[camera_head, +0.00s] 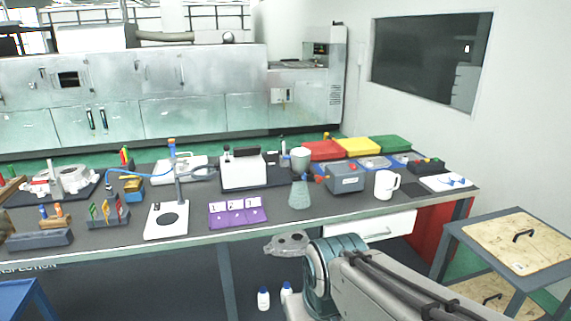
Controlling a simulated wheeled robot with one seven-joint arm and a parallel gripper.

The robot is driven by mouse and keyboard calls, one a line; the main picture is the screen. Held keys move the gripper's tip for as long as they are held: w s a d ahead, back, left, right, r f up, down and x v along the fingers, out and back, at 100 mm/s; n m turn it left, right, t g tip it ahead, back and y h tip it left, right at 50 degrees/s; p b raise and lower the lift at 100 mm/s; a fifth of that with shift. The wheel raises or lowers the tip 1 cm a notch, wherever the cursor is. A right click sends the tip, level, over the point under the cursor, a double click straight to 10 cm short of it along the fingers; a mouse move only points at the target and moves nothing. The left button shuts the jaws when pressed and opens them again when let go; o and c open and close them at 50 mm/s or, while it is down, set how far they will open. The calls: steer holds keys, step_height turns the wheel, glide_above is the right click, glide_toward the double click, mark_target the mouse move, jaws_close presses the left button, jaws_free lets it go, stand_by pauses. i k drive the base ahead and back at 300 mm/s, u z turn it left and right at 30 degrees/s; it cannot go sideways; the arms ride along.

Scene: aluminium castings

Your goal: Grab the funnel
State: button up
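A pale grey-green cone (300,194), which looks like the funnel, stands on the dark workbench (270,218) near its front edge, narrow end up and wide end down. A light grey cup-shaped vessel (300,159) is just behind it. My gripper (284,244) is in front of the bench edge, below the cone in the picture and apart from it. Its fingers are small and seen at an angle, so I cannot tell whether they are open or shut. I see nothing held in it.
A grey-blue box with red parts (345,177) and a white mug (386,184) stand right of the cone. Purple numbered blocks (237,212) lie to its left. A white boxy device (242,170) is behind left. A wooden-topped cart (520,240) stands at the right.

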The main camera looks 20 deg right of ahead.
mark_target(300, 157)
steer(key=z, duration=0.7)
steer(key=i, duration=1.65)
steer(key=u, duration=0.15)
